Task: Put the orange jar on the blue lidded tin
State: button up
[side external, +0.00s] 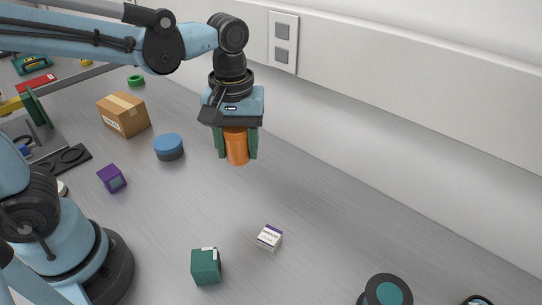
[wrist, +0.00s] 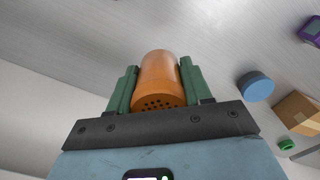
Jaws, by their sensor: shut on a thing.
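My gripper (side external: 237,147) has its green fingers shut on the orange jar (side external: 237,149). It holds the jar above the grey table, near the wall. In the wrist view the jar (wrist: 160,78) lies between the two green fingers, with a pattern of dark holes on its near end. The blue lidded tin (side external: 169,146) stands on the table to the left of the gripper in the side view, apart from the jar. The tin also shows at the right of the wrist view (wrist: 256,87), with nothing on its lid.
A cardboard box (side external: 123,114) stands left of the tin, with a green ring (side external: 136,80) behind it. A purple box (side external: 111,178), a green box (side external: 206,266) and a small white box (side external: 269,237) stand nearer. A dark cylinder (side external: 386,291) is at the front right. The wall runs behind.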

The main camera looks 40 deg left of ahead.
jog(key=a+r+n, duration=0.2)
jog(key=a+n, duration=0.5)
jog(key=a, duration=0.7)
send_over(167, 141)
jog(key=shift+n, duration=0.4)
notch_tip(167, 141, down, 7)
jog(key=shift+r, duration=0.1)
jog(key=shift+f, duration=2.05)
jog(key=o, duration=1.1)
jog(key=shift+f, duration=0.15)
